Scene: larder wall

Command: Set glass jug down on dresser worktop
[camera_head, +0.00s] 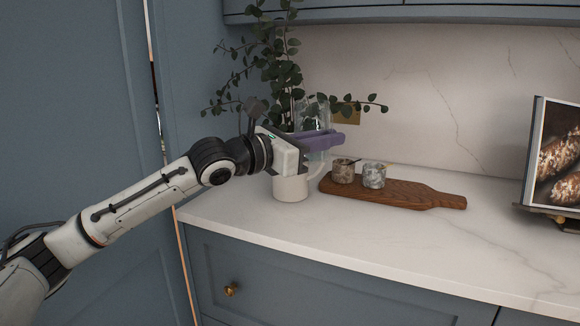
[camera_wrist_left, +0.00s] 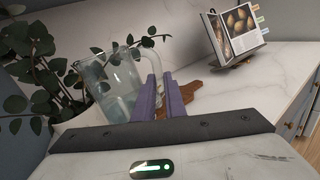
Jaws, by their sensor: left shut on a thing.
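The clear glass jug (camera_head: 313,112) shows behind my left gripper in the head view, near the wall and partly hidden. It stands out better in the left wrist view (camera_wrist_left: 117,88), with its handle at the purple fingers. My left gripper (camera_head: 333,139) is shut on the jug; its fingers also show in the left wrist view (camera_wrist_left: 167,95). The jug looks roughly upright in the head view. Its base is hidden, so I cannot tell whether it touches the pale marbled dresser worktop (camera_head: 400,245). My right gripper is not in view.
A white pot (camera_head: 291,188) stands just below my left gripper. A leafy plant (camera_head: 283,72) rises behind the gripper. A wooden board (camera_head: 420,196) holds two small stone pots (camera_head: 343,172). An open book (camera_head: 557,155) stands at right. The front worktop is clear.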

